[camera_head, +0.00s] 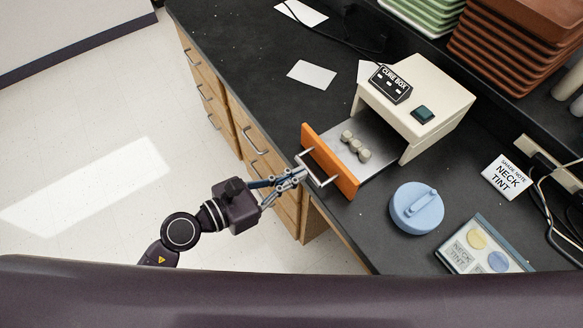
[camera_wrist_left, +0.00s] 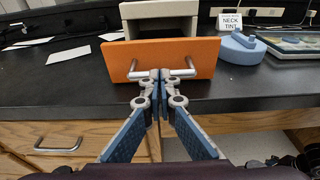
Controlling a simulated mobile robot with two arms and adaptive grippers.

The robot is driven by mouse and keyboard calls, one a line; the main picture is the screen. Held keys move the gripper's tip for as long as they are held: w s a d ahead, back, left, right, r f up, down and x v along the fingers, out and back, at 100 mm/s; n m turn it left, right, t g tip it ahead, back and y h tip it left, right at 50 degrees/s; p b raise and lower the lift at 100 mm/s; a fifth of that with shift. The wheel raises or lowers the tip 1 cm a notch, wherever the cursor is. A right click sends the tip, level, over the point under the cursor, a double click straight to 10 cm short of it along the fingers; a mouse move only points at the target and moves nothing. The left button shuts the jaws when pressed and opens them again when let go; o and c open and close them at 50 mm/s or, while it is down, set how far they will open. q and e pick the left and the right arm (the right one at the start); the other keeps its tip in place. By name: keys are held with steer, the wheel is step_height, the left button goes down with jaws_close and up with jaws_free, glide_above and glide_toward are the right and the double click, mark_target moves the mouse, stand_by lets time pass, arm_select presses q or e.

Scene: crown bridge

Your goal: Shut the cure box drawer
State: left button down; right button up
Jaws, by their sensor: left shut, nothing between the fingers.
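The cure box (camera_head: 418,95) is a cream box labelled CURE BOX on the black counter. Its drawer (camera_head: 355,138) stands pulled out toward me, with an orange front (camera_head: 330,162) and a metal bar handle (camera_head: 322,170). Several small pale tooth-like pieces lie on the drawer floor. My left gripper (camera_head: 298,175) is shut and empty, with its tips at the handle. In the left wrist view the fingertips (camera_wrist_left: 160,78) meet at the middle of the handle bar, in front of the orange front (camera_wrist_left: 160,55); whether they touch it I cannot tell. My right gripper is not in view.
A round blue lidded pot (camera_head: 416,208) stands right of the drawer. A shade tray (camera_head: 482,246) and a NECK TINT card (camera_head: 507,177) lie farther right. Stacked brown trays (camera_head: 510,40) stand behind. Paper (camera_head: 312,75) lies on clear counter to the left.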

mark_target(345, 153)
arm_select(q)
steer(key=r+p+x, duration=0.1)
steer(key=x, duration=0.3)
steer(key=r+p+x, duration=0.1)
steer(key=p+x, duration=0.1)
steer(key=x, duration=0.3)
steer(key=r+p+x, duration=0.1)
steer(key=x, duration=0.4)
steer(key=shift+w+d+p, duration=0.2)
steer(key=shift+d+p, duration=0.1)
steer(key=shift+w+d+f, duration=0.15)
steer(key=shift+w+d, duration=0.1)
steer(key=shift+d, duration=0.05)
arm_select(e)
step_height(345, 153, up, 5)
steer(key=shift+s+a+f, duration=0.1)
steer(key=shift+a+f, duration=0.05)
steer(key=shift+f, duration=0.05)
arm_select(q)
steer(key=shift+a, duration=0.15)
